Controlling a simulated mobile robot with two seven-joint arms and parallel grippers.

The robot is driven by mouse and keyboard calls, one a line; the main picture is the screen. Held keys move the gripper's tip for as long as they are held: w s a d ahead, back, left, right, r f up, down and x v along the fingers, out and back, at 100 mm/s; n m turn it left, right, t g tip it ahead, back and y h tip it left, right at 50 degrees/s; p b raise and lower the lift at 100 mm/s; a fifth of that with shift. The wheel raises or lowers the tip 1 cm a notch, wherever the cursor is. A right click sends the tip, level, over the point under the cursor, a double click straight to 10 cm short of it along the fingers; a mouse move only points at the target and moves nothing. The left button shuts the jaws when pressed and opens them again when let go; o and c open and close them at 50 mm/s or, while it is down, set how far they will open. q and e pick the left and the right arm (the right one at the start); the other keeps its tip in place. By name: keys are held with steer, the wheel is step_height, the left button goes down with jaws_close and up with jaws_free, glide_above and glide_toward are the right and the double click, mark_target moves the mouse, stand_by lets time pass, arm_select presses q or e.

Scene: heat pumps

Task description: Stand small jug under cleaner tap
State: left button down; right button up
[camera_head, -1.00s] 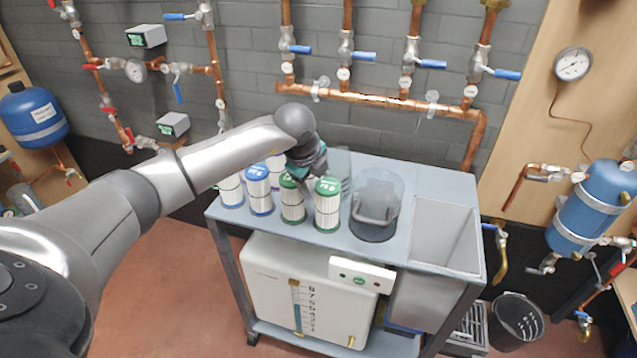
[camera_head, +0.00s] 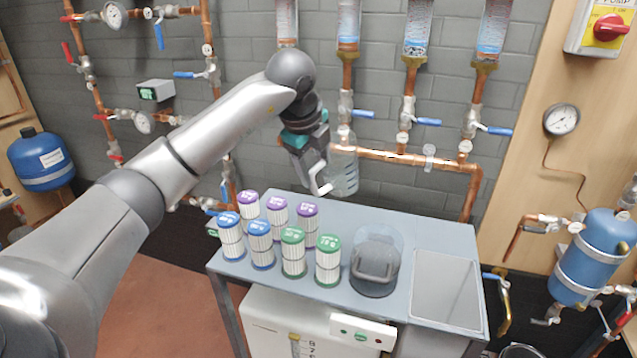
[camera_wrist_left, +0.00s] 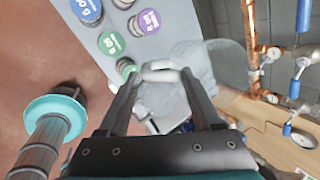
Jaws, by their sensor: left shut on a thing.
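My left gripper (camera_head: 318,190) is shut on the white handle of a small clear jug (camera_head: 345,172). The jug hangs upright, or nearly so, in the air above the back of the cart, with graduation marks on its wall. In the left wrist view, the fingers (camera_wrist_left: 158,95) close around the handle (camera_wrist_left: 160,72), and the clear jug body (camera_wrist_left: 215,72) lies beyond it. A white cleaner unit (camera_head: 290,325) with a level gauge sits under the cart top, cut off by the lower edge. Its tap is out of view. My right gripper is not in view.
On the cart top (camera_head: 345,215) stand several filter cartridges with purple, blue and green caps (camera_head: 293,236). Copper pipes (camera_head: 400,157) run along the wall behind.

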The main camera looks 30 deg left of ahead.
arm_select(q)
steer(key=shift+r, duration=0.65)
steer(key=s+d+f+m+g+h, duration=0.25)
steer(key=d+m, duration=0.35)
steer(key=m, duration=0.5)
steer(key=s+d+f+m+g+h, duration=0.1)
steer(key=s+d+m+g+h, duration=0.25)
steer(key=d+m, duration=0.6)
steer(key=s+f+m+y, duration=0.1)
steer(key=s+m+y, duration=0.2)
steer(key=m, duration=0.7)
steer(key=s+d+f+m+y, duration=0.1)
steer(key=s+m+y, duration=0.2)
steer(key=m, duration=0.8)
steer(key=s+f+m+y, duration=0.2)
steer(key=s+m+y, duration=0.2)
steer(key=m, duration=0.7)
steer(key=s, duration=0.2)
steer(key=shift+s+d+g, duration=0.15)
steer(key=shift+s+g, duration=0.15)
steer(key=shift+m, duration=0.35)
